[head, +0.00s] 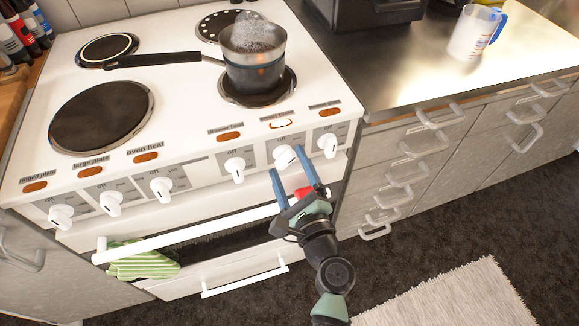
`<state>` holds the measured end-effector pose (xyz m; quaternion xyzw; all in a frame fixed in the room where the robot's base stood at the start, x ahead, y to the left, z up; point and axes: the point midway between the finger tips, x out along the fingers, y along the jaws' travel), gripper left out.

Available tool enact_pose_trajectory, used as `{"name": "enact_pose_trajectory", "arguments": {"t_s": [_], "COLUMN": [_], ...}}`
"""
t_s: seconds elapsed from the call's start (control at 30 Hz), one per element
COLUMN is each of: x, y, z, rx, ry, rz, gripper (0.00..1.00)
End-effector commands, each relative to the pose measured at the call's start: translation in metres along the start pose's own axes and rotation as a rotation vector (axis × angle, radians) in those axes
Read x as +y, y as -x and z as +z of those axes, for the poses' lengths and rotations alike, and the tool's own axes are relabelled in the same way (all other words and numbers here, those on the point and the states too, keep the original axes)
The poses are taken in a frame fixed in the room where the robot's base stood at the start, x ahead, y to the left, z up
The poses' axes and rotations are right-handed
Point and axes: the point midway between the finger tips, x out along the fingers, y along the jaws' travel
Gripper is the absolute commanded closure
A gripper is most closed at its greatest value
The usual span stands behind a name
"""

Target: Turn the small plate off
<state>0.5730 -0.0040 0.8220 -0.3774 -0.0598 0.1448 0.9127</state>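The white cooker (188,78) has a row of white knobs along its front panel, with labels and lamps above. The knob (285,156) second from the right sits under a lamp (281,123) that looks bright and pale, while the other lamps are orange-brown. Its label is too small to read surely. My gripper (286,160) is open, its two blue fingers pointing up at this knob, one tip on either side in the picture. I cannot tell whether they touch it. The small plate (258,99) at front right bears a steaming saucepan (256,72).
The pan's dark handle (155,59) points left over the hob. A long white oven handle (200,228) runs below the panel, with a green striped towel (143,262) on it. A measuring jug (473,35) stands on the right worktop (430,75).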

Motion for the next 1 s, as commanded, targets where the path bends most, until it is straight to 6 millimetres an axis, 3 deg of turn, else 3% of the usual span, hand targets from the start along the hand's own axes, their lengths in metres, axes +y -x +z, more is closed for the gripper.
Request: {"name": "enact_pose_trajectory", "arguments": {"t_s": [0.07,0.4,0.73,1.0], "x": [-0.0001,-0.0001,0.0013,0.0028], "y": [0.0002,0.0004,0.0005,0.0004], "z": [-0.0001,-0.0001,-0.0015,-0.0025], "rx": [0.0,0.0,0.0,-0.001], "ry": [0.0,0.0,0.055,0.234], "rz": [0.0,0.0,0.0,-0.001], "gripper": [0.33,0.93,0.93,0.93]}}
